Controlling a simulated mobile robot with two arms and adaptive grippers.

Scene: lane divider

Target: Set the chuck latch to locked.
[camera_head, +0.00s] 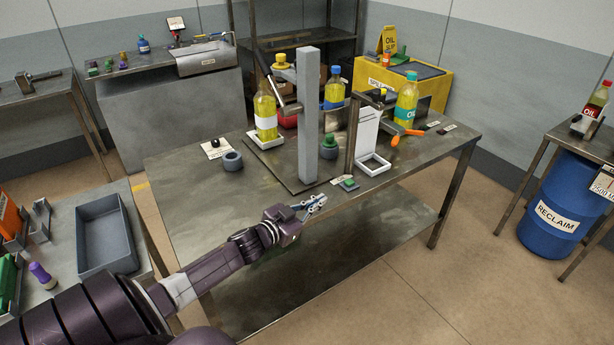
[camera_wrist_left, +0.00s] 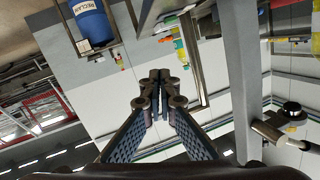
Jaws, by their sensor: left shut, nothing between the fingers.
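A press-like stand with a tall grey column (camera_head: 308,115) rises from a dark base plate on the metal workbench (camera_head: 190,205). A black-handled lever (camera_head: 267,72) and a short grey horizontal part (camera_head: 292,108) are at its left side. I cannot tell which small part is the chuck latch. My left gripper (camera_head: 314,203) is shut and empty, in front of the bench's near edge and apart from the stand. In the left wrist view its fingertips (camera_wrist_left: 159,82) meet, and the grey column (camera_wrist_left: 241,75) stands to their right. My right gripper is not in view.
Oil bottles (camera_head: 265,115) (camera_head: 406,100) stand left and right of the column. A white bracket (camera_head: 367,130) and a grey ring (camera_head: 232,160) are on the bench. A grey tray (camera_head: 104,235) lies at left; a blue barrel (camera_head: 555,205) stands at right. The bench's near left area is clear.

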